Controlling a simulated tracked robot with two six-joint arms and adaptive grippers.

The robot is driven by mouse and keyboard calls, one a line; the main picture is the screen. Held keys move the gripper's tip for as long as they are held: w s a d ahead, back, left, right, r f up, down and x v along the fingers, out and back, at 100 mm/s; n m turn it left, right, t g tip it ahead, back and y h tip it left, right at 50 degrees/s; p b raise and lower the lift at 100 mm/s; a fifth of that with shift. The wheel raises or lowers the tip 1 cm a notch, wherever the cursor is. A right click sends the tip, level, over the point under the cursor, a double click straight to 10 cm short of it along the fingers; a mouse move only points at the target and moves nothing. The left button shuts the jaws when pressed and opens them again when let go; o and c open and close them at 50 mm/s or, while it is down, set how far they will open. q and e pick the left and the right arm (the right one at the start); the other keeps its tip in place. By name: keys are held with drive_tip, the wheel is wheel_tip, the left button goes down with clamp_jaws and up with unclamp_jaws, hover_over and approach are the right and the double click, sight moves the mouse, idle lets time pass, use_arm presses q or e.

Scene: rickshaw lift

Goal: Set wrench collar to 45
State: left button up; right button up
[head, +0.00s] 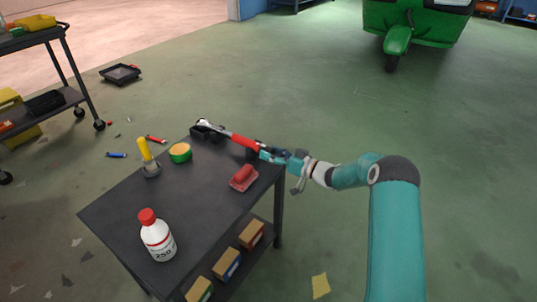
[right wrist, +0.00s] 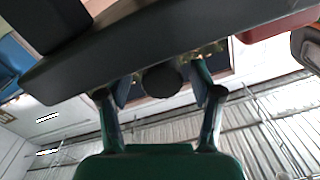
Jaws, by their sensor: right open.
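The wrench (head: 236,139) lies along the far edge of the dark table, with a red shaft and a grey head over a black support at its left end. A dark part shows at its right end, where I take the collar to be; its setting is too small to read. My right gripper (head: 264,153) is at that end. In the right wrist view my right gripper (right wrist: 163,86) is open, with a dark round end (right wrist: 162,80) between its fingers; I cannot tell whether they touch it. My left gripper is not in view.
The table (head: 190,205) also holds a red block-like item (head: 244,178), a white bottle (head: 158,240), a green tin (head: 180,153) and a yellow-handled brush (head: 146,152). Boxes (head: 227,264) sit on its lower shelf. A green rickshaw (head: 420,22) stands at the back.

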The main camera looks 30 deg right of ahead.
drive_tip(key=shift+w+a, duration=0.35)
drive_tip(key=shift+w, duration=0.25)
drive_tip(key=c, duration=1.2)
drive_tip(key=shift+o, duration=0.2)
